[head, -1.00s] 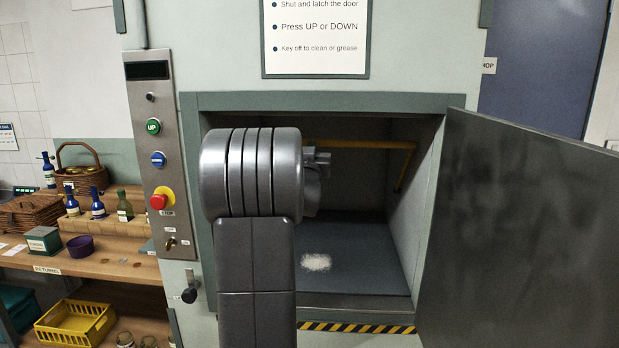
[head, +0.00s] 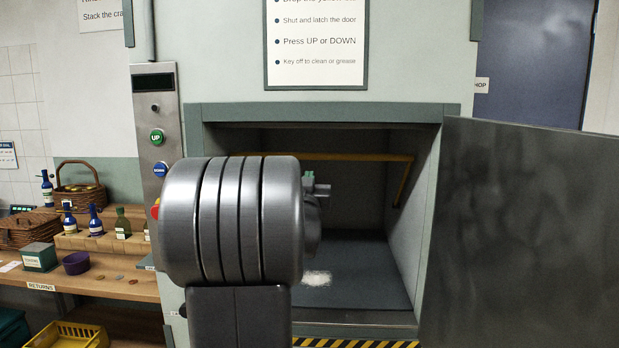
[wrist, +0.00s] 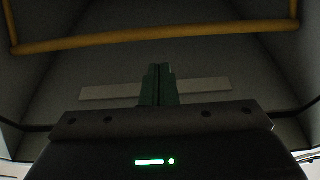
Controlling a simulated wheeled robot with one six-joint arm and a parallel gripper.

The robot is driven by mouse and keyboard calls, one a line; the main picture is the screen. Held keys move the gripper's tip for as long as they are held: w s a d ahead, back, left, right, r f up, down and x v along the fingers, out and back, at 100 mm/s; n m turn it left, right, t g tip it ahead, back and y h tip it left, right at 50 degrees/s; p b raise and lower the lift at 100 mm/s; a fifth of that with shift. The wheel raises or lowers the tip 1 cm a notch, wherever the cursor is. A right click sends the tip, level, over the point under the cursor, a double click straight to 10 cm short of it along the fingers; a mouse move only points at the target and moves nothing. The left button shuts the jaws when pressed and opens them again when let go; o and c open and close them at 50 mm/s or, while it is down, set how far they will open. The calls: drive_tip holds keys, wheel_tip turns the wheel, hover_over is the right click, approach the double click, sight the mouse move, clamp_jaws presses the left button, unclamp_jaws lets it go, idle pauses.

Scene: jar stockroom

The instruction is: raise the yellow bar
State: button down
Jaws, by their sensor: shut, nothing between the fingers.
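The yellow bar (head: 345,157) runs across the upper part of the open lift compartment, with a side piece sloping down along the right wall. In the wrist view the bar (wrist: 110,41) crosses the top of the picture, with side arms at both ends. My gripper (wrist: 159,69) is shut and empty, its green fingers showing below the bar in that picture and apart from it. In the head view my grey arm covers most of the gripper and the left part of the compartment; only a little green shows beside it.
The compartment door (head: 530,230) stands wide open to the right. A white powdery patch (head: 316,278) lies on the compartment floor. A control panel (head: 156,105) with an UP button (head: 157,137) is on the left. A wooden bench (head: 110,285) with bottles and baskets stands further left.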

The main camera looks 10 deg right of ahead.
drive_tip(key=v, duration=0.4)
drive_tip(key=shift+r+b, duration=0.2)
drive_tip(key=shift+b, duration=0.1)
drive_tip(key=shift+w, duration=0.15)
